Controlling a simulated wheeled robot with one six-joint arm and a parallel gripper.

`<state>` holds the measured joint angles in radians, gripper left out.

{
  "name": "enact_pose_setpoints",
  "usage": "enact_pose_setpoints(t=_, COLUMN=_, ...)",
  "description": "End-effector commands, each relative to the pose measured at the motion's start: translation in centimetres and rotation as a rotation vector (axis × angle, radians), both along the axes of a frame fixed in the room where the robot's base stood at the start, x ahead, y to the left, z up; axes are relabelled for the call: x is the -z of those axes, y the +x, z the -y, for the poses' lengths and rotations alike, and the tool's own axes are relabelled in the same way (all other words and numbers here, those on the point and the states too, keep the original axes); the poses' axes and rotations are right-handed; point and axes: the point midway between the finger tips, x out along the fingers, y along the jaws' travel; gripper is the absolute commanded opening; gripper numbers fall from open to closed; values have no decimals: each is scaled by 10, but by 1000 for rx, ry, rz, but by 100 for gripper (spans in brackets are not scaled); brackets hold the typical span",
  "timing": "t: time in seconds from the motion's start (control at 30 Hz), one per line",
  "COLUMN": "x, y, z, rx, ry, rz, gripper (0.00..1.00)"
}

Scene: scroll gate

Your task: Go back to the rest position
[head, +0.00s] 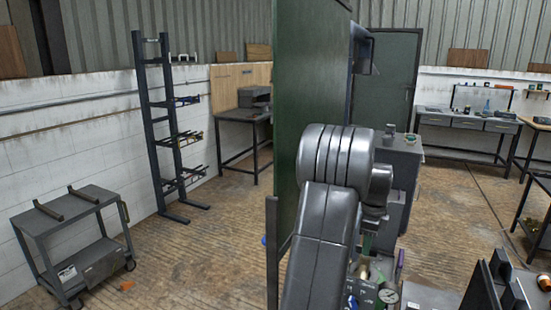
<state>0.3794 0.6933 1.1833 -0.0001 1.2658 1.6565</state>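My arm rises from the bottom centre of the head view and bends at a large grey joint in front of a tall green panel. My gripper cannot be made out; the arm's far end is hidden behind its own links. The tall green panel (311,75) stands upright just behind and left of the arm. Behind the arm's lower part is a small unit with a round gauge (388,295) and fittings, partly covered by the arm.
A grey cart (75,222) and a dark rack (152,130) stand at left. Workbenches (470,123) line the back wall. A grey cabinet (402,160) stands beyond the arm. Dark upright blocks (482,290) sit at lower right. Floor is open left and right of the panel.

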Motion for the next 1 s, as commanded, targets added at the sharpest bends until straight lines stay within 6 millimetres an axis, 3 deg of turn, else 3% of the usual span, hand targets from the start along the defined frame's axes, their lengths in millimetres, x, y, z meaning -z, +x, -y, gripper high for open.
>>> enact_pose_setpoints(t=0.2, x=12, y=0, z=0, rx=0, ry=0, rz=0, gripper=34)
enact_pose_setpoints(t=0.63, x=8, y=0, z=0, rx=-3, ry=-1, rz=3, gripper=34)
enact_pose_setpoints(t=0.77, x=-6, y=1, z=0, rx=0, ry=-2, rz=4, gripper=34)
enact_pose_setpoints(t=1.0, x=-52, y=1, z=1, rx=0, ry=-3, rz=6, gripper=34)
